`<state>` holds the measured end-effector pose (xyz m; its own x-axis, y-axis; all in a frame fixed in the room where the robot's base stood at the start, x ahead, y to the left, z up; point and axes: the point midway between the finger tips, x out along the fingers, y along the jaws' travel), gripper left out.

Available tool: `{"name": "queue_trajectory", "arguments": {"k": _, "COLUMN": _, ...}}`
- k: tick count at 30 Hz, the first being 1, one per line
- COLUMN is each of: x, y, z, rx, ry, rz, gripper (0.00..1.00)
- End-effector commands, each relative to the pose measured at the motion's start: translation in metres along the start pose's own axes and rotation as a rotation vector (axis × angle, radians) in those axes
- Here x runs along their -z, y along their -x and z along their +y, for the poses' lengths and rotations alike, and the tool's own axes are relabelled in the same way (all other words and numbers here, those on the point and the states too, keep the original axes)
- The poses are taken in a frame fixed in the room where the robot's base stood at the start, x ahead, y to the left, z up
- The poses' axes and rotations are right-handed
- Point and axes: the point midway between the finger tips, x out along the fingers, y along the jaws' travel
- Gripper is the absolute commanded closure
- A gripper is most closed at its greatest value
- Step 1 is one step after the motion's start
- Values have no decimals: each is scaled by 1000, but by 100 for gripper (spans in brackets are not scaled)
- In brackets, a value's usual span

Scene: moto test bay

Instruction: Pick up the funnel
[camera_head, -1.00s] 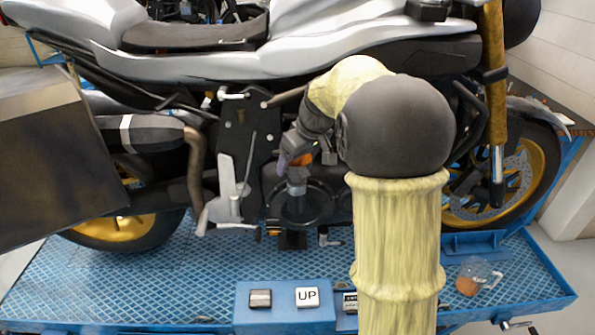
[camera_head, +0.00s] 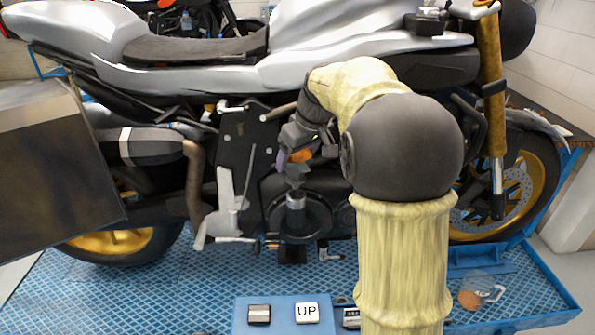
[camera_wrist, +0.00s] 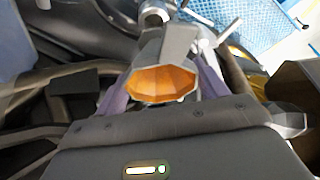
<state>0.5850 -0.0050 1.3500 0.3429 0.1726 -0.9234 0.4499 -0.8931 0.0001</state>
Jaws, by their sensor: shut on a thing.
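The funnel (camera_wrist: 160,85) fills the middle of the wrist view, with an orange inside and a grey outer wall. My gripper (camera_wrist: 165,78) is shut on it, with purple fingers on either side. In the head view the funnel (camera_head: 295,173) shows small and dark grey below my gripper (camera_head: 293,157), partly hidden by it. It appears roughly upright, narrow end down. Its tip is just above a silver cylinder (camera_head: 296,200) at the motorcycle's engine. I cannot tell exactly how large the gap is.
The motorcycle (camera_head: 200,75) stands close behind my arm on a blue lift platform (camera_head: 180,285). A control box with an UP button (camera_head: 307,312) is in front. A clear jug (camera_head: 482,290) with brown contents stands at right. A dark panel (camera_head: 60,165) is at left.

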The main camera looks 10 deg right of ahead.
Motion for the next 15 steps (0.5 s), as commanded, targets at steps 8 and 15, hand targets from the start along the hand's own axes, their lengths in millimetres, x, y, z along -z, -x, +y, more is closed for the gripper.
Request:
{"name": "queue_trajectory", "arguments": {"k": 8, "x": 28, "y": 65, "z": 1, "rx": -3, "ry": 1, "rz": 4, "gripper": 50}}
{"name": "queue_trajectory", "arguments": {"k": 15, "x": 45, "y": 107, "z": 1, "rx": -3, "ry": 0, "rz": 2, "gripper": 50}}
